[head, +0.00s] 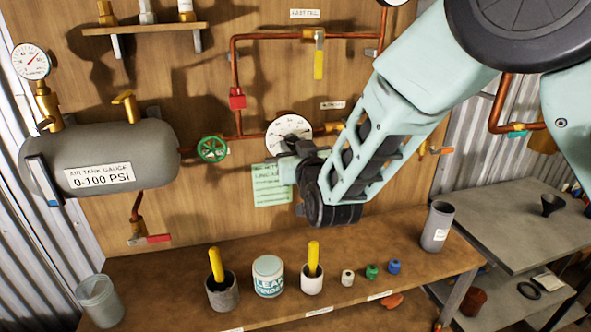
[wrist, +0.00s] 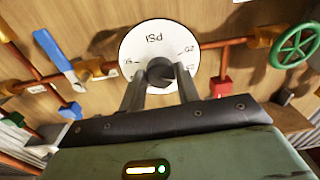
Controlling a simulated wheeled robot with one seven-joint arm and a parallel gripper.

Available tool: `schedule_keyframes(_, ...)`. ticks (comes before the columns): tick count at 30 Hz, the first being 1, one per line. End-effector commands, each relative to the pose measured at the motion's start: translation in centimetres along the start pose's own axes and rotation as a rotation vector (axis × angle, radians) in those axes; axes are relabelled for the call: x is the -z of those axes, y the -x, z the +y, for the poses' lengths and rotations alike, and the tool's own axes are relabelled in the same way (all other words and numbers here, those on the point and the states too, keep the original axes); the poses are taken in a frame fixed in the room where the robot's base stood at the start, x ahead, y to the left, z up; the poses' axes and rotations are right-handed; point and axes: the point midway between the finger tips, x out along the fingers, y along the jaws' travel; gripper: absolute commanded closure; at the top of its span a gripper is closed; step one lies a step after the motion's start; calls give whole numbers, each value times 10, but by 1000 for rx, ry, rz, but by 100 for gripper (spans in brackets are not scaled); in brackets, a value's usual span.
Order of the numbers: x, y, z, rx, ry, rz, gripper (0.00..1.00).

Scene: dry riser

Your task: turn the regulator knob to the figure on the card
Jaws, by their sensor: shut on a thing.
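The regulator's round white dial (head: 288,134) is on the wooden board in the head view, partly hidden by my arm. In the wrist view the dial (wrist: 140,45) reads "PSI" upside down, with some figures at its sides. The dark knob (wrist: 160,70) is at its centre. My gripper (wrist: 161,82) is shut on the knob, one finger on each side. In the head view my gripper (head: 292,160) is at the dial's lower part. The green card (head: 270,186) hangs below the dial; its right side is partly covered and its writing is too small to read.
A green handwheel (head: 212,148) and a red fitting (head: 237,98) are left of the dial. A yellow-handled valve (head: 319,60) is above. A grey tank (head: 105,155) is at left. The bench (head: 190,270) below holds pots and small coloured pieces.

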Motion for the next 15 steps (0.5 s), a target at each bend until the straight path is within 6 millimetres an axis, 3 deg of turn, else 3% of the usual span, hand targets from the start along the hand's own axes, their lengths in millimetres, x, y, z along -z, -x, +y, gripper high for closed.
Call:
schedule_keyframes(1,-8,0,0,-2,-48,5,91)
schedule_keyframes(15,-5,0,-1,-11,-399,14,91)
